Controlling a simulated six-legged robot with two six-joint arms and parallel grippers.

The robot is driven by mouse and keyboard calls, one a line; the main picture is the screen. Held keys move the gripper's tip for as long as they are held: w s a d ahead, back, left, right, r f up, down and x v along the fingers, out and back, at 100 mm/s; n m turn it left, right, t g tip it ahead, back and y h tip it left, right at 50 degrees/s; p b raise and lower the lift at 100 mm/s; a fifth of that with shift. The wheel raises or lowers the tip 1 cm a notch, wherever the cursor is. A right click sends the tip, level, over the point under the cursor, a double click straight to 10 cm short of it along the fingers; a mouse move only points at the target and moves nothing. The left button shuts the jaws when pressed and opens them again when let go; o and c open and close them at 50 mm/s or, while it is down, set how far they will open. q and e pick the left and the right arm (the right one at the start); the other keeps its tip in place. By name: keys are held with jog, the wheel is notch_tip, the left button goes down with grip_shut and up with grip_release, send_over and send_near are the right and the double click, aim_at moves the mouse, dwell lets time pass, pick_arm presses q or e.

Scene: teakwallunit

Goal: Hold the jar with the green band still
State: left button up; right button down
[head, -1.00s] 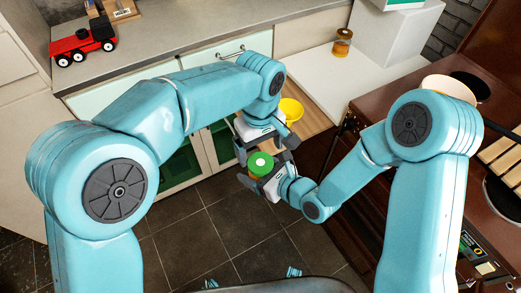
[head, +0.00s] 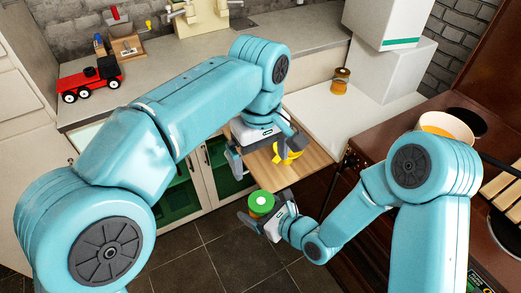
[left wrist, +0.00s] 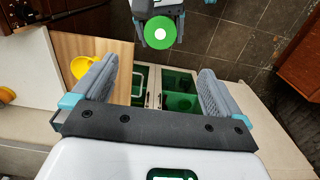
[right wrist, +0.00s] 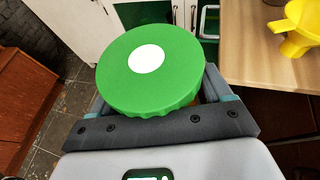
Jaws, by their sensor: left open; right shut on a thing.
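The jar with the green lid (head: 261,203), which has a white dot on top, is in my right gripper (head: 266,210). In the right wrist view the lid (right wrist: 152,72) fills the space between the fingers and hides most of the jar body; any band on its side is hidden. It is held in the air, roughly upright, in front of the wooden board. My left gripper (head: 268,152) is open and empty, beyond the jar in the head view. In the left wrist view the green lid (left wrist: 160,32) lies beyond the open fingers, apart from them.
A yellow funnel-like piece (head: 287,152) sits on the wooden board (head: 312,155), close to my left gripper. An amber jar (head: 340,80) stands on the white counter. A stove with a pan (head: 446,125) is at right. Dark floor lies below.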

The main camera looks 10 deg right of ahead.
pick_arm(q)
jog(key=shift+r, duration=0.95)
